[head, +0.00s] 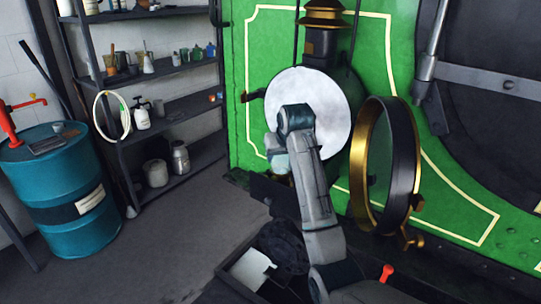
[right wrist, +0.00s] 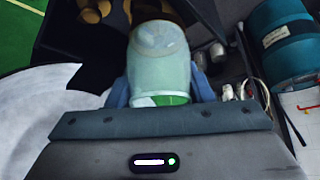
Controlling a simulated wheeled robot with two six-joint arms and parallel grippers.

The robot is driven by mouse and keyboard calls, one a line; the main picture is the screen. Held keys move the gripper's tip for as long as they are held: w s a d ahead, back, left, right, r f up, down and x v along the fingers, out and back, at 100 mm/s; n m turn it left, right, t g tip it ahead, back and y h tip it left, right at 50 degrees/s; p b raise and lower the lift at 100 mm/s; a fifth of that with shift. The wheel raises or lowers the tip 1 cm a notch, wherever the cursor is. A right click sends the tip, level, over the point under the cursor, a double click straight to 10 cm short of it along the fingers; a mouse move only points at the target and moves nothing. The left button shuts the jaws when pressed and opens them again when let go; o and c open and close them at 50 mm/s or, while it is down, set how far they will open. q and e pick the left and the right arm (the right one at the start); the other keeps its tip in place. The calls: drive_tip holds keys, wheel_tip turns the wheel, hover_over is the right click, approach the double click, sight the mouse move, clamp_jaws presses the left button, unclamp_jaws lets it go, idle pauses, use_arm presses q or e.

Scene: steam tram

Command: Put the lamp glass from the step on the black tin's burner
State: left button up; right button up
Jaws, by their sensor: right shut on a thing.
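The pale, see-through lamp glass (right wrist: 160,55) is between the two fingers of my right gripper (right wrist: 160,90), which is shut on it in the right wrist view. In the head view, my right gripper (head: 277,150) is in front of the round white reflector, and its wrist hides most of the glass (head: 270,144). A dark lamp housing with a brass-banded chimney (head: 323,45) rises behind the reflector. Small brass parts (right wrist: 92,12) show at the upper left of the wrist view; I cannot tell whether one is the burner. My left gripper is not in view.
The lamp's brass-rimmed round door (head: 405,165) stands open to the right of my arm. The green tram wall (head: 450,190) is behind. A dark ledge (head: 265,190) lies below.

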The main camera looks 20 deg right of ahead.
drive_tip(key=shift+d, duration=0.15)
drive_tip(key=shift+s+f, duration=0.15)
drive_tip(key=shift+s, duration=0.1)
drive_tip(key=shift+f, duration=0.2)
drive_tip(key=shift+w+d+f, duration=0.15)
drive_tip(key=shift+w+f, duration=0.05)
drive_tip(key=shift+f, duration=0.2)
drive_tip(key=shift+f, duration=0.1)
drive_tip(key=shift+d+f, duration=0.15)
drive_tip(key=shift+f, duration=0.15)
